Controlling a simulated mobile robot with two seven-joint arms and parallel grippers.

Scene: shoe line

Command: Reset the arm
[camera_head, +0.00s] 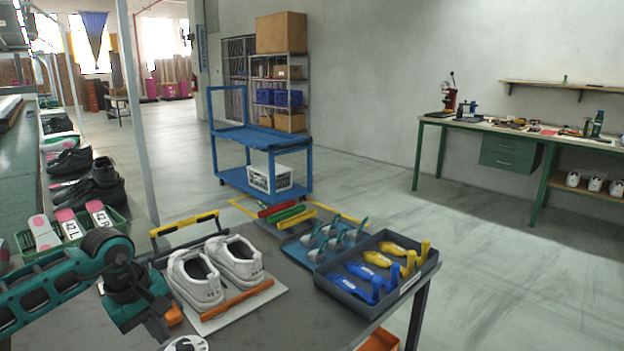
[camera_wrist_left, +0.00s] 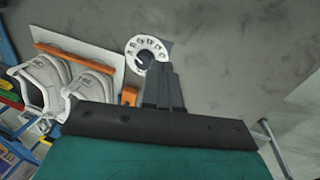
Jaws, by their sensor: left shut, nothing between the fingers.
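My left arm comes in from the left in the head view, and its gripper (camera_head: 166,322) is over the near left part of the grey table (camera_head: 290,322). In the left wrist view the dark fingers (camera_wrist_left: 164,84) are together, with nothing visible between them. A white round disc with dark marks (camera_wrist_left: 148,50) lies at the fingertips there; it also shows at the bottom of the head view (camera_head: 185,344). A pair of white shoes (camera_head: 214,270) stands on a white board with an orange bar (camera_head: 236,300), right of the gripper. My right gripper is not in view.
A grey tray (camera_head: 340,284) holds blue and yellow tools at the table's right. The table front is clear.

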